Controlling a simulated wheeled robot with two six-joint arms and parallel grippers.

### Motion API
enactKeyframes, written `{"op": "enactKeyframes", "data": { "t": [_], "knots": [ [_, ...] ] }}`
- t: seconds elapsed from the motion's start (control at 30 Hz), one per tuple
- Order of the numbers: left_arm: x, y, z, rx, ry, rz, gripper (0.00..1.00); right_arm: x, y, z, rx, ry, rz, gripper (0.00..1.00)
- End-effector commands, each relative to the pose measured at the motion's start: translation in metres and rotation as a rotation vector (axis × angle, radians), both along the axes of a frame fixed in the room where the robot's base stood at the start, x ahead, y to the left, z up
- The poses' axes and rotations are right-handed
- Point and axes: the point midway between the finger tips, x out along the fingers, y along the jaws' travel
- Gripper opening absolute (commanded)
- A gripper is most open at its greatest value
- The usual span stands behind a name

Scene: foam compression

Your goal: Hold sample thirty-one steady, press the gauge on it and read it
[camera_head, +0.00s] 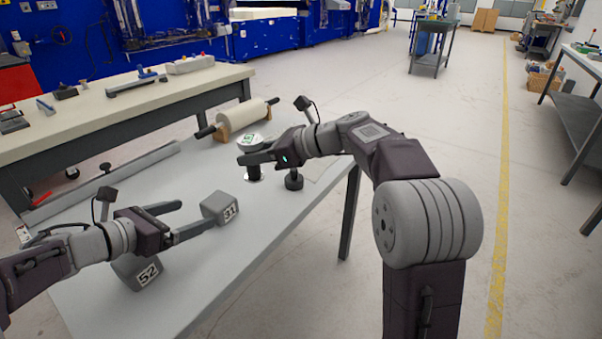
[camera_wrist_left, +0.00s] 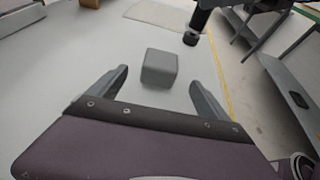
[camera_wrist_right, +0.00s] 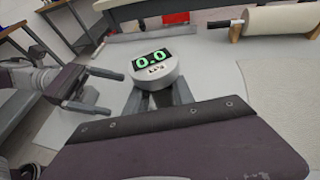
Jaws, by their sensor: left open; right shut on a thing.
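Sample thirty-one, a grey foam block marked 31 (camera_head: 219,207), sits on the grey table; it also shows in the left wrist view (camera_wrist_left: 160,68). My left gripper (camera_head: 197,219) is open, its fingers pointing at the block, which lies just beyond the fingertips, roughly centred between them in the left wrist view. The gauge (camera_head: 249,140) is a round white head on a black post. My right gripper (camera_wrist_right: 163,93) is shut on that post, and the display (camera_wrist_right: 153,60) reads 0.0. The gauge is apart from the block.
A second block marked 52 (camera_head: 140,273) sits near my left arm. A white roller (camera_head: 243,115) on wooden supports stands at the back. The table around sample thirty-one is clear.

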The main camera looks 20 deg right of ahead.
Motion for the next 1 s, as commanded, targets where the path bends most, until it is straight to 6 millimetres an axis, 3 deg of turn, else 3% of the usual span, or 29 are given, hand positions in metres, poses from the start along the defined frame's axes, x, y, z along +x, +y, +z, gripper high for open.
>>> {"op": "enactKeyframes", "data": {
  "t": [0.03,0.1,0.27,0.57,1.0],
  "knots": [
    [0.000,0.000,0.000,0.000,0.000,0.000,0.89,-0.001,0.027,0.013,-0.002,-0.009,-0.011,0.00],
    [0.000,0.000,0.000,0.000,0.000,0.000,0.89,0.000,0.056,0.028,-0.002,-0.008,-0.044,0.00],
    [0.000,0.000,0.000,0.000,0.000,0.000,0.89,-0.002,0.091,0.046,-0.002,-0.005,-0.091,0.00],
    [0.006,-0.007,-0.004,0.000,0.001,-0.002,0.89,-0.002,0.097,0.048,-0.001,-0.001,-0.105,0.00],
    [0.059,-0.073,-0.039,0.000,0.002,-0.003,0.89,-0.002,0.096,0.048,-0.001,0.000,-0.105,0.00]
  ]
}}
